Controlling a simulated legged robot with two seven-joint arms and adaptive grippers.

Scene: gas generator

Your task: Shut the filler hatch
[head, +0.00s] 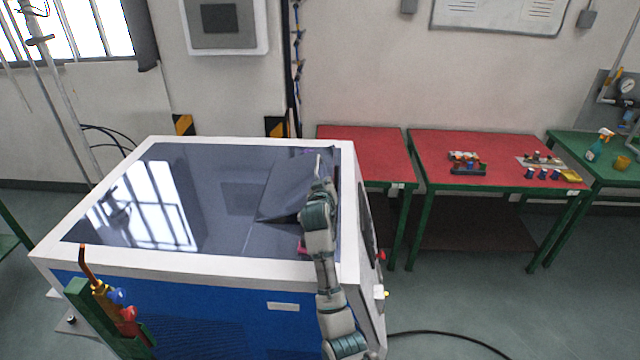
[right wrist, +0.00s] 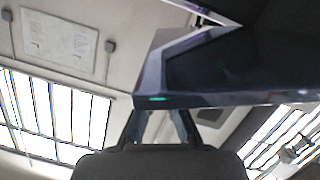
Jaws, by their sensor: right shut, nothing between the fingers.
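The filler hatch (head: 285,192) is a dark grey flap at the right end of the generator's glossy dark top (head: 205,190). It stands raised and tilted, not flush with the top. My right gripper (head: 318,162) is at the hatch's right side, near its far end, with the arm reaching over the generator's front edge. In the right wrist view, the right gripper (right wrist: 158,122) has its fingers together, just under or against the edge of a dark panel (right wrist: 235,65), which looks like the hatch. Contact is unclear. The filler opening is mostly hidden by hatch and arm. My left gripper is not visible.
The generator has a white rim (head: 180,262) and blue front. A torch (head: 112,298) with red and blue knobs stands at its front left corner. Red tables (head: 440,150) stand behind right, one holding small items. A black cable (head: 440,333) lies on the floor.

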